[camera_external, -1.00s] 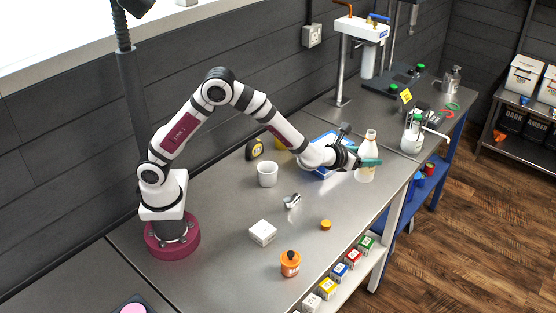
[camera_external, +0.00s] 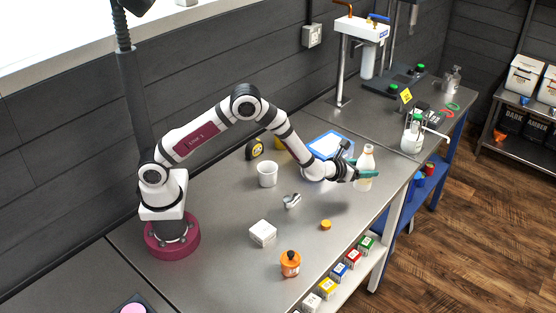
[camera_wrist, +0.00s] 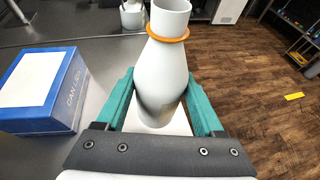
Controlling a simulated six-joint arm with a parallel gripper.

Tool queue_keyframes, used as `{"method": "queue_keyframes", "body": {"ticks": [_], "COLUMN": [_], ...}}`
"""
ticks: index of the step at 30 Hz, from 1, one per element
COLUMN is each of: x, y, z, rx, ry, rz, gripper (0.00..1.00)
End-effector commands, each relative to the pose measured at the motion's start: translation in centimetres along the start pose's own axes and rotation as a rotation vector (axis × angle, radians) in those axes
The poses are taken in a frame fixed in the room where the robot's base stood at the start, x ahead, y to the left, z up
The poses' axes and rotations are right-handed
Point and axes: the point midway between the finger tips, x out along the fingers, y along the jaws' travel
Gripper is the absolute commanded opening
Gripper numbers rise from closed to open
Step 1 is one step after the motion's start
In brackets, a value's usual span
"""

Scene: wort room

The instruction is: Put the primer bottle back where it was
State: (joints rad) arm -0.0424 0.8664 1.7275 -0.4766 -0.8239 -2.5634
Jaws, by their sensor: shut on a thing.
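My gripper (camera_external: 366,174) has teal fingers, one on each side of a white bottle (camera_external: 366,158), and is shut on it. The bottle stands about upright at the front right of the steel bench. In the wrist view the bottle (camera_wrist: 165,75) has an orange ring round its open neck, with the fingers along its lower body. I see no label, so I cannot confirm it is the primer bottle. Its base is partly hidden, and I cannot tell whether it touches the bench.
A blue box (camera_wrist: 45,88) with a white top stands left of the bottle. A white cup (camera_external: 267,175), metal piece (camera_external: 292,201), white box (camera_external: 263,233), orange jar (camera_external: 290,264) and yellow-orange cap (camera_external: 326,225) are left or nearer. The bench's front edge is close to the bottle.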

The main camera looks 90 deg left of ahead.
Motion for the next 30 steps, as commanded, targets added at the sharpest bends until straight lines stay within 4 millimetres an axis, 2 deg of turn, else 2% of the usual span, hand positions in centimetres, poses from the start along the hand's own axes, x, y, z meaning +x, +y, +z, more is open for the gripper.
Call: {"method": "queue_keyframes", "body": {"ticks": [1, 5, 8, 12, 15, 26, 27, 30], "x": [1.1, 3.2, 4.0, 5.1, 5.5, 5.6, 5.6, 5.6], "y": [1.0, 2.6, 3.1, 3.2, 3.1, 3.1, 3.1, 3.1], "z": [-0.4, -1.0, -1.4, -3.9, -4.8, -5.2, -5.2, -5.2], "rx": [0.000, -0.001, 0.001, 0.001, 0.001, 0.000, 0.000, 0.000], "ry": [0.001, 0.001, 0.000, 0.003, 0.000, -0.001, 0.000, 0.000], "rz": [0.004, 0.002, 0.001, 0.000, 0.000, 0.000, 0.000, 0.000], "gripper": [0.01, 0.01, 0.01, 0.01, 0.01, 0.01, 0.77, 0.95]}}
